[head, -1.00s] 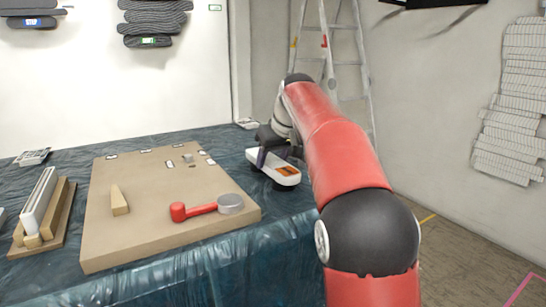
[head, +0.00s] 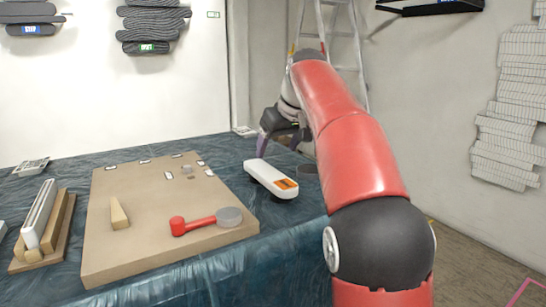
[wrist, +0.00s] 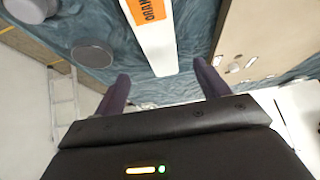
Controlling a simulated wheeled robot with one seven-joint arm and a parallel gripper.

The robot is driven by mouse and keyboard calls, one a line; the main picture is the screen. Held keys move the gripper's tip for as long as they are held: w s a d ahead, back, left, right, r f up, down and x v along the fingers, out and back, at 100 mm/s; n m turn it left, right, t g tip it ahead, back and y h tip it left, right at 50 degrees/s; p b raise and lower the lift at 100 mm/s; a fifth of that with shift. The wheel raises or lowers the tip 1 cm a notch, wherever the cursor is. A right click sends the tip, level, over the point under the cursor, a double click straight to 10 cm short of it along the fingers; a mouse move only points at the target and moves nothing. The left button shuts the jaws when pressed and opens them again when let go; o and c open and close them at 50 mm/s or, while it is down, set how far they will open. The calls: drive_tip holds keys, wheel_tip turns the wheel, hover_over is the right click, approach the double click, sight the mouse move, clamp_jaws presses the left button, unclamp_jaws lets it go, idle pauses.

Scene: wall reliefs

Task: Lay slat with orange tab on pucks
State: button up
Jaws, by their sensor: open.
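The white slat (head: 263,174) with an orange tab (head: 287,184) rests on or just above the blue cloth, right of the tan board. The wrist view shows the slat (wrist: 155,45) and its orange tab (wrist: 149,10) from above. My gripper (head: 278,148) is open and empty above the slat's far end; the wrist view shows its two fingers (wrist: 162,92) apart. A dark round puck (head: 308,170) lies right of the slat, partly behind my arm. The wrist view shows this puck (wrist: 92,52) and another puck (wrist: 30,8), both bare and beside the slat.
The tan board (head: 150,240) holds a wooden wedge (head: 119,214) and a red-handled tool (head: 205,222). A wooden rack (head: 45,232) with a white slat stands at left. A ladder (head: 345,40) leans at the back. Dark reliefs (head: 152,25) hang on the wall.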

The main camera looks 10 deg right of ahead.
drive_tip(key=v, duration=0.4)
drive_tip(key=shift+s+r+p, duration=0.2)
drive_tip(key=shift+r+p, duration=0.15)
drive_tip(key=shift+p, duration=0.05)
drive_tip(key=s+f+m+h, duration=0.1)
drive_tip(key=s+f, duration=1.1)
drive_tip(key=s, duration=0.4)
drive_tip(key=s+a+f+m, duration=0.1)
drive_tip(key=s+f+m, duration=0.1)
drive_tip(key=s+f, duration=1)
drive_tip(key=s, duration=0.4)
drive_tip(key=shift+a+f+m+h, duration=0.3)
drive_tip(key=shift+a+h, duration=0.05)
drive_tip(key=shift+h, duration=0.05)
